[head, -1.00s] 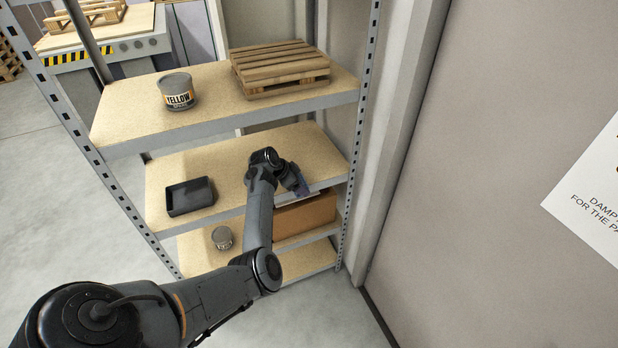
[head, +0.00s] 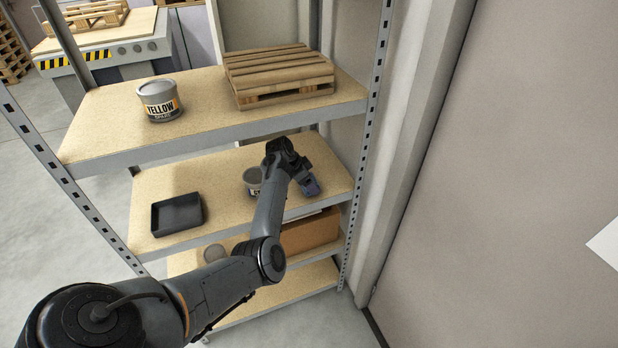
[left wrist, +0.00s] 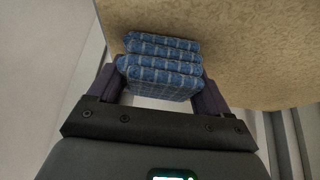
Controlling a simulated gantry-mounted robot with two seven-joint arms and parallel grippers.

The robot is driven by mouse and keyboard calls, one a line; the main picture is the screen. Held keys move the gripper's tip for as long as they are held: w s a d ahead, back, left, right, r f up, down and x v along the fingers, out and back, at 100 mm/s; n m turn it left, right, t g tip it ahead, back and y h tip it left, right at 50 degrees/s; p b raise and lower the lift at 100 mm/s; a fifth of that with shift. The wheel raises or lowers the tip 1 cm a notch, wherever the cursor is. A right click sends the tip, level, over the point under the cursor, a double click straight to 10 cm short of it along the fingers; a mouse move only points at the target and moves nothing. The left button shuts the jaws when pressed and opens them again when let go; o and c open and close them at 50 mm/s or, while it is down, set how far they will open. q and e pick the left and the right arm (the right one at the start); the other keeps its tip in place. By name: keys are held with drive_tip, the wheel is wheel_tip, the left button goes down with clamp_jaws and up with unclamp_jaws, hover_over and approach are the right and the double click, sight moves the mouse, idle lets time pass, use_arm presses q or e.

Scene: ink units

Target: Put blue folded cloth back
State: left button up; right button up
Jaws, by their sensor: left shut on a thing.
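The blue folded cloth (left wrist: 160,68), plaid with pale lines and stacked in layers, sits between the fingers of my left gripper (left wrist: 160,92) in the left wrist view. The gripper is shut on it. In the head view my left gripper (head: 309,185) is at the right part of the middle shelf (head: 228,197), close to its front edge. The cloth is mostly hidden there by the gripper. In the left wrist view the cloth overlaps the edge of a tan board (left wrist: 235,50); whether it touches the board I cannot tell. My right gripper is not in view.
A black tray (head: 177,216) stands left on the middle shelf, and a grey can (head: 252,178) is beside my forearm. A yellow-label can (head: 160,101) and small pallet (head: 278,75) are on the upper shelf. A cardboard box (head: 312,232) is below. An upright post (head: 366,120) stands at right.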

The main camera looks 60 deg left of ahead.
use_arm(q)
drive_tip(key=o, duration=0.9)
drive_tip(key=shift+c, duration=0.2)
drive_tip(key=shift+r, duration=0.1)
drive_tip(key=p+v, duration=0.1)
drive_tip(key=v, duration=0.6)
drive_tip(key=shift+r, duration=0.15)
drive_tip(key=shift+s, duration=0.2)
